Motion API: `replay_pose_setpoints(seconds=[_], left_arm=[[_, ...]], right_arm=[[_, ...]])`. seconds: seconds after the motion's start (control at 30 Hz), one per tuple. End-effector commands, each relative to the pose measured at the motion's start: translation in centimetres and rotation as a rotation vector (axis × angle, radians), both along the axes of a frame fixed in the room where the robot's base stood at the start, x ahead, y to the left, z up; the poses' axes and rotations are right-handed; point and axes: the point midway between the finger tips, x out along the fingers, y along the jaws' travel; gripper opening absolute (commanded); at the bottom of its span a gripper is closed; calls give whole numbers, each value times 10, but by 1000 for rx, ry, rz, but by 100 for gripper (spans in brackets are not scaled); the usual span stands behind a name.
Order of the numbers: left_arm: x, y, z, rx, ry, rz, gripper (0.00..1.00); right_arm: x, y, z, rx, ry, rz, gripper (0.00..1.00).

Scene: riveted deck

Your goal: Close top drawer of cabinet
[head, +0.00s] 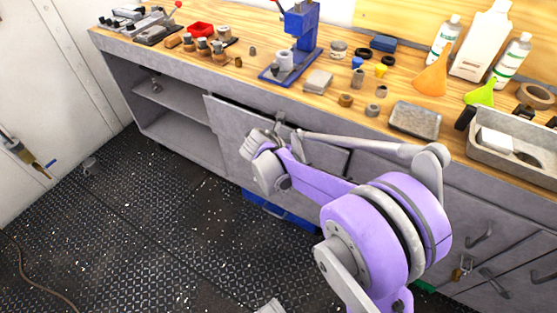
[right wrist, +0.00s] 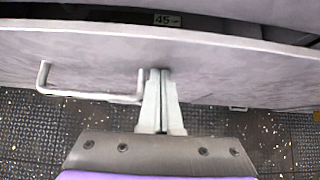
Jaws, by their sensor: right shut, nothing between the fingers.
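The grey cabinet (head: 440,185) runs under the wooden worktop. Its top drawer (head: 228,122) has a wide grey front, and a dark gap shows behind the upper edge, so it stands partly open. In the right wrist view the drawer front (right wrist: 225,75) spans the picture, with a bar handle (right wrist: 88,96) at left. My right gripper (right wrist: 160,72) is shut and empty, its fingertips at the drawer front just right of the handle; I cannot tell if they touch. In the head view my right arm hides part of the front. My left gripper is not in view.
The worktop (head: 385,135) above holds bottles, funnels, a blue press (head: 298,40) and a metal tray (head: 414,120). Open shelves (head: 180,105) are left of the drawer. A blue item (head: 280,212) lies low beneath it. The riveted floor (head: 150,220) at left is mostly clear.

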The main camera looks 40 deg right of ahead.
Motion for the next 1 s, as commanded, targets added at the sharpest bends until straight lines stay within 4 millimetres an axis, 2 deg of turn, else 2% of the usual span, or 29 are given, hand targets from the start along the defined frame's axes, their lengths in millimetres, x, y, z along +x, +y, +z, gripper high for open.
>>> replay_pose_setpoints(seconds=[0.13, 0.4, 0.8, 1.0], left_arm=[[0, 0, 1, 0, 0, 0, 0], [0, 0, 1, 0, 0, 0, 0], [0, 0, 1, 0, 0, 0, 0], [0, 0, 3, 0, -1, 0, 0]], right_arm=[[6, -17, 0, 0, 0, -3, 0], [10, -27, 0, -2, -1, 0, 0], [11, -29, 2, -6, -3, 1, 0], [11, -17, 2, -4, -2, 1, 0]])
